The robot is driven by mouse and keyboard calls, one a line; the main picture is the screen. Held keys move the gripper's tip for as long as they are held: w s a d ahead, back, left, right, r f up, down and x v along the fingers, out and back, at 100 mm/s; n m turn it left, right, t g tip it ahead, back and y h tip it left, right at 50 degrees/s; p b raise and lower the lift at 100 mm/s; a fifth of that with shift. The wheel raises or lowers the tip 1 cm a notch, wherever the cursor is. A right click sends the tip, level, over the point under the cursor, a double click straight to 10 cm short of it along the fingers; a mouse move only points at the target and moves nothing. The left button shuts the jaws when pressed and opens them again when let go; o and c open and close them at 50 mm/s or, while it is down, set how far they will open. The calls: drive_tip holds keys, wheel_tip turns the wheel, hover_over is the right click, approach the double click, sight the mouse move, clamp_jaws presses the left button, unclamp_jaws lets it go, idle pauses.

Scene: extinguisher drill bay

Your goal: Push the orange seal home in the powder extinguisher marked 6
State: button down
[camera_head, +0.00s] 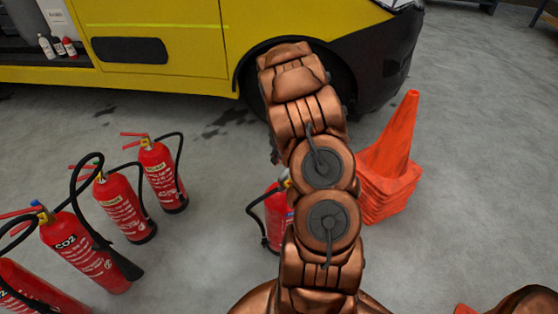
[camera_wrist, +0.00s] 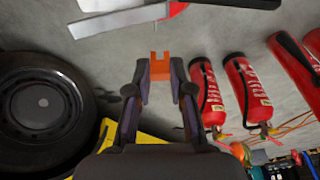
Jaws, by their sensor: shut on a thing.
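In the wrist view my gripper (camera_wrist: 160,76) is shut on the orange seal (camera_wrist: 160,66), a small notched orange piece held between the fingertips. The seal is apart from any extinguisher there. In the head view my arm hides the gripper and seal. Several red extinguishers stand at the left, among them one labelled CO2 (camera_head: 85,250) and two with pale labels, one nearer (camera_head: 124,207) and one farther (camera_head: 163,176). Another red extinguisher (camera_head: 276,215) is partly hidden behind my arm. I cannot read a 6 on any of them.
A yellow vehicle (camera_head: 160,40) stands at the back; its wheel (camera_wrist: 42,103) fills the left of the wrist view. Stacked orange cones (camera_head: 390,165) stand right of my arm. A grey and red item (camera_wrist: 125,18) crosses the top of the wrist view.

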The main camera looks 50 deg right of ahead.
drive_tip(key=shift+s+d+f, duration=0.15)
drive_tip(key=shift+s+d, duration=0.1)
drive_tip(key=shift+d, duration=0.1)
drive_tip(key=shift+f, duration=0.15)
drive_tip(key=shift+f, duration=2.4)
drive_tip(key=shift+f+b, duration=0.75)
drive_tip(key=shift+b, duration=0.15)
drive_tip(key=shift+s+a+f+b, duration=0.15)
drive_tip(key=shift+s+b, duration=0.1)
drive_tip(key=shift+b, duration=0.85)
drive_tip(key=shift+d+b, duration=0.35)
drive_tip(key=shift+b, duration=0.2)
idle(1.5)
idle(0.3)
